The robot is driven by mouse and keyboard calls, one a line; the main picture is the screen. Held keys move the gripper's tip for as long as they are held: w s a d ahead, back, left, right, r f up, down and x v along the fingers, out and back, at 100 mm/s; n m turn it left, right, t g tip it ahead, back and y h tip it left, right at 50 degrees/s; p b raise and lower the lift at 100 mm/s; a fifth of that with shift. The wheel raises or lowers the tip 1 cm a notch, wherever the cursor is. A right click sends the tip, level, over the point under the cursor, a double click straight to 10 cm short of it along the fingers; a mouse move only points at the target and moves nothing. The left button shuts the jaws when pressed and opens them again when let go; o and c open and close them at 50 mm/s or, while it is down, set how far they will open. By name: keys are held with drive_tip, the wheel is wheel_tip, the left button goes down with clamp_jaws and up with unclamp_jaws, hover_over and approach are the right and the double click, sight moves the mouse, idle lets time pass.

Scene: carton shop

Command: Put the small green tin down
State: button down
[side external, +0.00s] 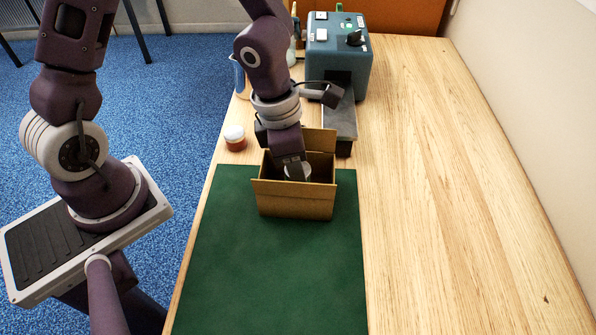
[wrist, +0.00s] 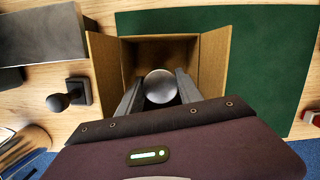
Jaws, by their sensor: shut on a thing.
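The tin shows as a round, silvery-grey top (wrist: 160,86) in the wrist view, between my two fingers; its side and any green on it are hidden. In the side view a pale bit of it (side external: 298,172) shows at the fingertips. My gripper (side external: 293,168) points down into an open cardboard carton (side external: 295,204) and is shut on the tin. The carton also shows in the wrist view (wrist: 213,62), its flaps spread around the tin and fingers. I cannot tell whether the tin touches the carton floor.
The carton stands at the back of a green mat (side external: 270,270). Behind it are a blue-grey machine (side external: 338,60) with a grey bed (side external: 343,122), a white-lidded jar (side external: 235,138) and a blue jug (side external: 241,76). The wooden table (side external: 450,200) is clear on the right.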

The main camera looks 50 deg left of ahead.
drive_tip(key=shift+f, duration=0.45)
drive_tip(key=shift+f, duration=0.15)
drive_tip(key=shift+f, duration=0.35)
drive_tip(key=c, duration=1.1)
unclamp_jaws()
